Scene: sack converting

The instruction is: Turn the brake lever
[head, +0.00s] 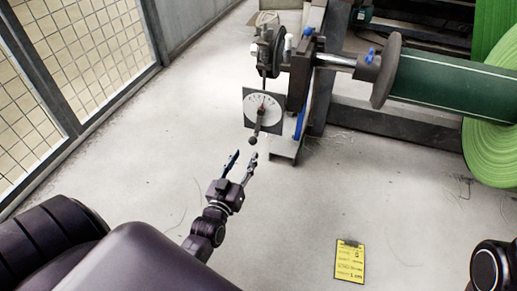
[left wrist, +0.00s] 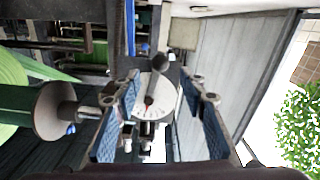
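The brake lever (head: 257,124) is a short dark lever with a round ball knob, mounted on a white dial plate (head: 250,104) at the end of the machine frame. In the head view it hangs down with the knob at its lower end. My left gripper (head: 240,160) is open and empty, just below and in front of the knob, apart from it. In the left wrist view, the lever and knob (left wrist: 158,66) show between the two open blue-padded fingers (left wrist: 160,105), with the dial (left wrist: 155,101) behind. My right gripper is not seen; only a dark part of my right arm shows at the lower right.
A green roll shaft (head: 455,83) with a dark flange (head: 386,70) and bright green sack material (head: 490,135) stand to the right. A mesh fence (head: 80,50) runs along the left. A yellow clipboard (head: 349,262) lies on the floor. The floor around the gripper is clear.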

